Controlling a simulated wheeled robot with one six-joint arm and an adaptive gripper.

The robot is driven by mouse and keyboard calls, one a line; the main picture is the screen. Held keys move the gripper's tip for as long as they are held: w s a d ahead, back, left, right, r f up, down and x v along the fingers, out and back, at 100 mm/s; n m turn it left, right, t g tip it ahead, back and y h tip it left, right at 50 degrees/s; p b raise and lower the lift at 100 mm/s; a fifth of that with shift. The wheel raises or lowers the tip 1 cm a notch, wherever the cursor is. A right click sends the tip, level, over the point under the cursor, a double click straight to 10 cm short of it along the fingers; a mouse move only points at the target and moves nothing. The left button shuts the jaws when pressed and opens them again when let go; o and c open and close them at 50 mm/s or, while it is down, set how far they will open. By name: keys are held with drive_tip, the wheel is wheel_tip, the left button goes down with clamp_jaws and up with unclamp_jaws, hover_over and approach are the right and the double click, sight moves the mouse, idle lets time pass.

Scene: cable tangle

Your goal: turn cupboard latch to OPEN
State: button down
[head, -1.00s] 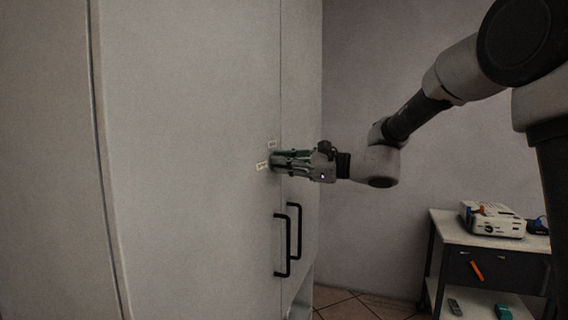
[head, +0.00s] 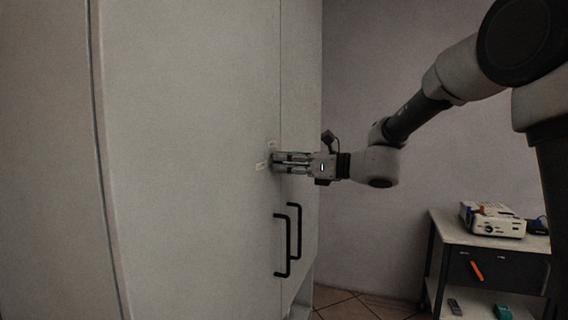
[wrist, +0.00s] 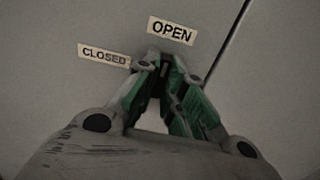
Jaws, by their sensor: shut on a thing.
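The cupboard (head: 190,140) fills the left and middle of the head view. Its latch is mostly hidden between my fingertips; only a small grey part (wrist: 164,68) shows in the wrist view. My gripper (head: 275,162) is shut on the latch at the door, and its fingertips (wrist: 160,65) also show in the wrist view. The OPEN label (wrist: 172,31) lies just above the fingertips. The CLOSED label (wrist: 104,56) lies to their left. The visible part of the latch points roughly up towards OPEN, but its exact angle is hard to tell.
Two black door handles (head: 281,245) (head: 296,230) stick out below my gripper. A side table (head: 470,245) with a white projector (head: 492,219) stands at the lower right. The floor between cupboard and table looks clear.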

drive_tip(key=shift+f, duration=0.1)
drive_tip(key=c, duration=1.5)
unclamp_jaws()
drive_tip(key=v, duration=1.2)
